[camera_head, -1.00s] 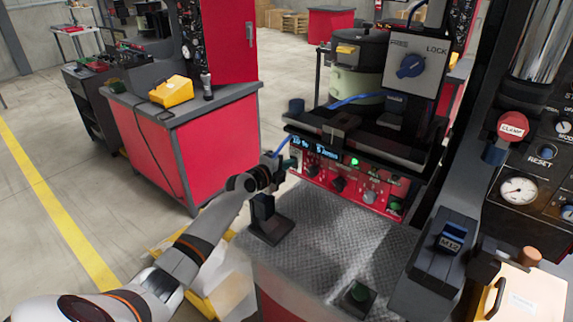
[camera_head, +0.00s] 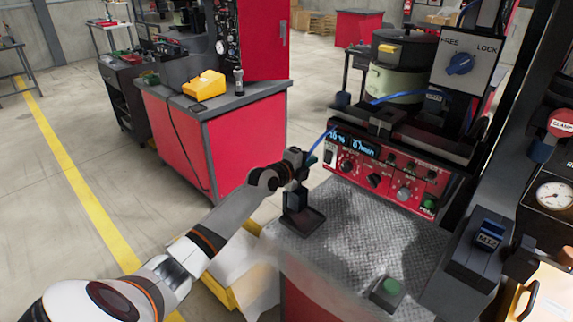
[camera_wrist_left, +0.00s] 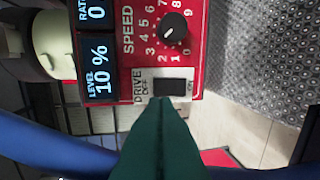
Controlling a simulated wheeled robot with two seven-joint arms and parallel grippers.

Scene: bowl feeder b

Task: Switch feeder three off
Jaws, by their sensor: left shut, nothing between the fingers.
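The feeder's red control panel (camera_head: 386,180) faces the steel plate below the bowl. In the left wrist view, a black rocker switch (camera_wrist_left: 172,87) marked DRIVE OFF and ON sits beside a speed knob (camera_wrist_left: 174,25). The panel's display (camera_wrist_left: 98,65) reads level 10 % and rate 0. My left gripper (camera_head: 312,165) is at the panel's left end. In the wrist view its green fingertips (camera_wrist_left: 160,105) are shut and empty, right by the OFF side of the rocker; whether they touch it I cannot tell. No feeder number is readable. My right gripper is not in view.
Below the panel is a steel plate (camera_head: 345,235) with a black stand (camera_head: 303,215) near my left gripper and a green button box (camera_head: 388,292) in front. A red cabinet (camera_head: 245,150) stands at left; open floor lies further left.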

